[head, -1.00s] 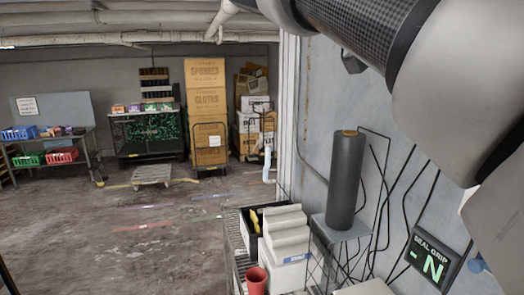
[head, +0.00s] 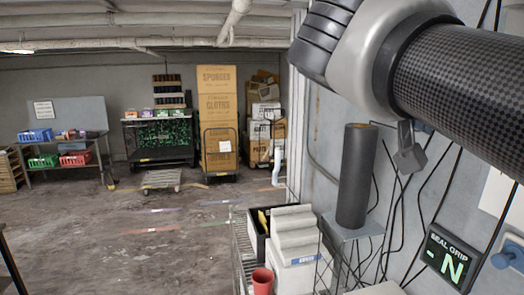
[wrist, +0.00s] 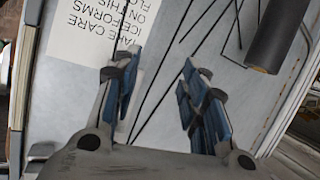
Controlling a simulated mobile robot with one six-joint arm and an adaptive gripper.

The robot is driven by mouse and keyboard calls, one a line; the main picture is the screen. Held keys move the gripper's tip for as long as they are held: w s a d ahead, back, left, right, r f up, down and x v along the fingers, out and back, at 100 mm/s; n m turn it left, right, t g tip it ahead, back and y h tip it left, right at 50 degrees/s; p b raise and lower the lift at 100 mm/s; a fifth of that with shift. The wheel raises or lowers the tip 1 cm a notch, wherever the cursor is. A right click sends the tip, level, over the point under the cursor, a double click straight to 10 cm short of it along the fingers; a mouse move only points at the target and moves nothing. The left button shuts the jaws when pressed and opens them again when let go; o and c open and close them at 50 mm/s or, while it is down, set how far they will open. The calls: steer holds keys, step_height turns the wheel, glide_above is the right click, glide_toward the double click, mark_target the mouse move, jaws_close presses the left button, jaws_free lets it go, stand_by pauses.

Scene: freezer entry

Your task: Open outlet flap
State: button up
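A blue fitting (head: 508,252) is on the wall at the right edge of the head view, cut off by the frame. It may be the outlet, but I cannot make out a flap on it. In the wrist view my gripper (wrist: 160,68) is open, its blue-padded fingers apart with nothing between them. It faces the grey wall with its dark cables and a white sign (wrist: 100,28). No outlet flap can be made out there. In the head view my arm crosses the upper right and hides part of the wall.
A dark cylinder (head: 357,175) stands on a stand by the wall, also in the wrist view (wrist: 276,36). The seal grip display (head: 448,258), white boxes (head: 292,275) and a red cup (head: 262,281) are near. Open floor lies left, before carts and shelves.

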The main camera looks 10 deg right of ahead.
steer(key=shift+n+y, duration=0.7)
steer(key=shift+n, duration=0.1)
steer(key=f, duration=0.2)
steer(key=f+b, duration=0.1)
steer(key=f, duration=0.2)
steer(key=shift+s+f, duration=0.35)
steer(key=shift+s, duration=0.05)
